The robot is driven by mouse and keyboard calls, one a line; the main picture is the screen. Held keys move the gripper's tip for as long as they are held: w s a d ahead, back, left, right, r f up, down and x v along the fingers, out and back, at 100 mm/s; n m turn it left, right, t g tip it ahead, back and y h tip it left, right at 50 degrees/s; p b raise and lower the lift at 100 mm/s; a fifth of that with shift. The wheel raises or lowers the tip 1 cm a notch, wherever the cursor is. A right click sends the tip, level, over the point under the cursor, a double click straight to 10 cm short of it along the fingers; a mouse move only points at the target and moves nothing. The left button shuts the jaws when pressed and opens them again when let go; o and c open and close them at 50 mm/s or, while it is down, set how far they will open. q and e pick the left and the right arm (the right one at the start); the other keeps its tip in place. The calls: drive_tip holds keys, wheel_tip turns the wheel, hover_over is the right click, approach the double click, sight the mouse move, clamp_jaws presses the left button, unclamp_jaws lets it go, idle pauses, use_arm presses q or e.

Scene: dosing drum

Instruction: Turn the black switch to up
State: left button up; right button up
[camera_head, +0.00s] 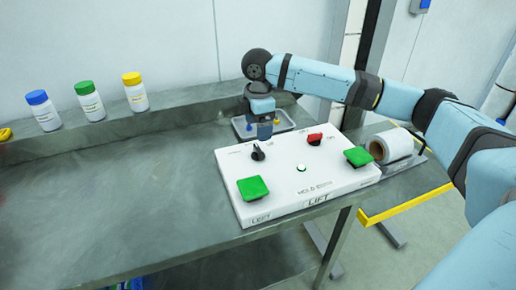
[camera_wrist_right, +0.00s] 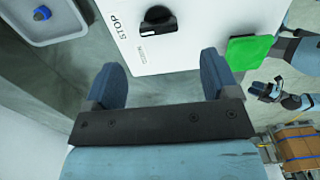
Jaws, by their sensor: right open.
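The black switch (camera_head: 258,153) is a small knob with a raised grip at the back left of the white control box (camera_head: 290,205). In the wrist view the black switch (camera_wrist_right: 158,20) sits beside the printed word STOP, beyond my fingertips. Which label it points to is hard to tell. My right gripper (camera_head: 265,130) points down just behind the box, close to the switch and apart from it. In the wrist view my right gripper (camera_wrist_right: 161,66) is open and empty, its two blue fingers wide apart. My left gripper is out of view.
The box also carries a red switch (camera_head: 315,139), a green button (camera_head: 252,187) at the front left and another green button (camera_head: 358,156) at the right. A grey tray (camera_head: 284,116) lies behind. Several capped bottles stand far left; a roll (camera_head: 392,147) is at right.

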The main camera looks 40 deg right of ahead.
sight(258, 148)
wheel_tip(258, 148, down, 7)
drive_tip(key=shift+d+r+b, duration=0.1)
drive_tip(key=shift+r+b, duration=0.05)
drive_tip(key=shift+b, duration=0.25)
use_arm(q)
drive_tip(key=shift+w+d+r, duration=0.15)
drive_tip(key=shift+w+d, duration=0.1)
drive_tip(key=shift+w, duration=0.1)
use_arm(e)
drive_tip(key=shift+f, duration=0.75)
drive_tip(key=shift+c, duration=0.2)
